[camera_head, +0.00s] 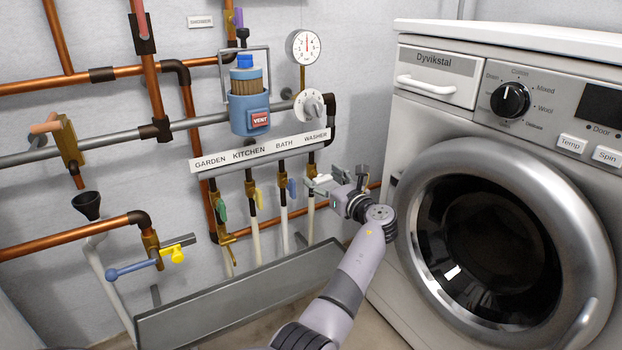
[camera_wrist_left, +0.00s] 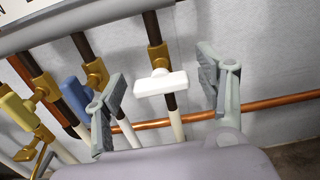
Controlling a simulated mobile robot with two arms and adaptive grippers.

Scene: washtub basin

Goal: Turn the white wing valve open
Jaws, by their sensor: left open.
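The white wing valve (camera_wrist_left: 161,84) has a white bar handle on a brass body, on the rightmost branch pipe. In the wrist view its bar lies nearly level across the pipe. My left gripper (camera_wrist_left: 163,92) is open, with one finger on each side of the handle and a gap to both. In the head view the left gripper (camera_head: 327,186) is at the rightmost branch, under the WASHER label, and partly covers the white valve (camera_head: 321,181). My right gripper is not in view.
A blue-handled valve (camera_head: 291,188), a yellow one (camera_head: 259,198) and a green one (camera_head: 221,209) sit on branches to the left. A labelled manifold strip (camera_head: 262,150) runs above. A washing machine (camera_head: 440,120) stands close on the right. A grey trough (camera_head: 240,298) lies below.

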